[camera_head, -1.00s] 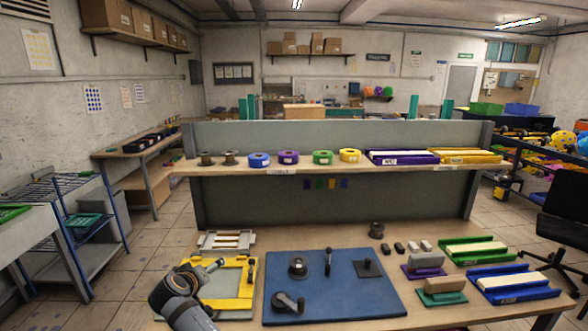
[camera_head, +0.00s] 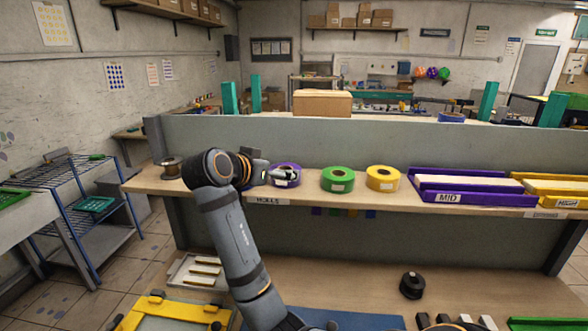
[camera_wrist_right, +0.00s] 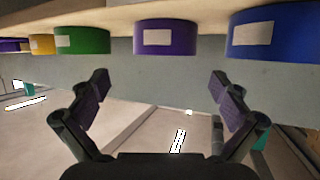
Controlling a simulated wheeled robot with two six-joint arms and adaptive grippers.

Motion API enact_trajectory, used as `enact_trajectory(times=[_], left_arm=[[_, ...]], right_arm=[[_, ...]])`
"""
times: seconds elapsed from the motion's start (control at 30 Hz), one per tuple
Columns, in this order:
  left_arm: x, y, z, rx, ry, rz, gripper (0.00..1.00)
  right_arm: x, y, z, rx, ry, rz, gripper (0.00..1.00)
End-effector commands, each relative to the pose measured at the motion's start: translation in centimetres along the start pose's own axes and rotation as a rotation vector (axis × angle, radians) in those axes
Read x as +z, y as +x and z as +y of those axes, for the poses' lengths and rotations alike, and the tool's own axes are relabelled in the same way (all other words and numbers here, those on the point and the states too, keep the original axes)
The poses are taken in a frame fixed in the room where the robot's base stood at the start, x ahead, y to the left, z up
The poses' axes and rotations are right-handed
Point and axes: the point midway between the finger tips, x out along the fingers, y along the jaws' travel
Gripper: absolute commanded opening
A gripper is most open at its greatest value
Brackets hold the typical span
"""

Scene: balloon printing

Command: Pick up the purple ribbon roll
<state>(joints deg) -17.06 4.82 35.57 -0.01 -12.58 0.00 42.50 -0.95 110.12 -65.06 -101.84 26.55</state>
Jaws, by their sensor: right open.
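The purple ribbon roll (camera_head: 287,181) sits on the raised shelf, left of the green and yellow rolls, with a white label on its front. My right gripper (camera_head: 284,173) is in front of it and hides part of it. In the right wrist view, which is upside down, the jaws (camera_wrist_right: 158,82) are open and empty. The purple roll (camera_wrist_right: 166,38) lies beyond the fingertips, roughly centred between them and apart from them. In that view the blue roll (camera_wrist_right: 271,33) is to its right and the green roll (camera_wrist_right: 82,39) to its left. My left gripper is not in view.
On the shelf (camera_head: 140,182), the yellow roll (camera_head: 382,178) and a purple tray (camera_head: 475,190) stand right of the green roll. A dark spool (camera_head: 171,168) is at the left. My arm hides the blue roll in the head view. A grey panel (camera_head: 400,138) rises behind.

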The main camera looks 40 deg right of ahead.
Motion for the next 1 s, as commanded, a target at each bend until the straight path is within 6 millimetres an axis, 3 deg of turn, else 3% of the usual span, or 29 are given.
enact_trajectory(times=[0.13, 0.33, 0.57, 0.77, 1.0], left_arm=[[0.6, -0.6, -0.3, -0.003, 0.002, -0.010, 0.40], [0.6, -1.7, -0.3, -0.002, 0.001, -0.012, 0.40], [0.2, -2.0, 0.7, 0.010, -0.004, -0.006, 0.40], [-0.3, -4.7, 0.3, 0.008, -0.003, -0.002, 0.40], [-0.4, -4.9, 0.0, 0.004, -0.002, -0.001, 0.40]], right_arm=[[-0.2, 1.1, 0.0, 0.004, -0.003, 0.004, 1.00], [-0.2, 4.4, 0.0, 0.004, -0.005, 0.003, 1.00], [-0.1, 5.5, -0.1, 0.001, -0.003, 0.001, 1.00], [-0.3, 8.6, -0.6, 0.005, -0.007, 0.002, 1.00], [0.3, 10.6, -0.7, 0.000, -0.001, 0.000, 1.00]])
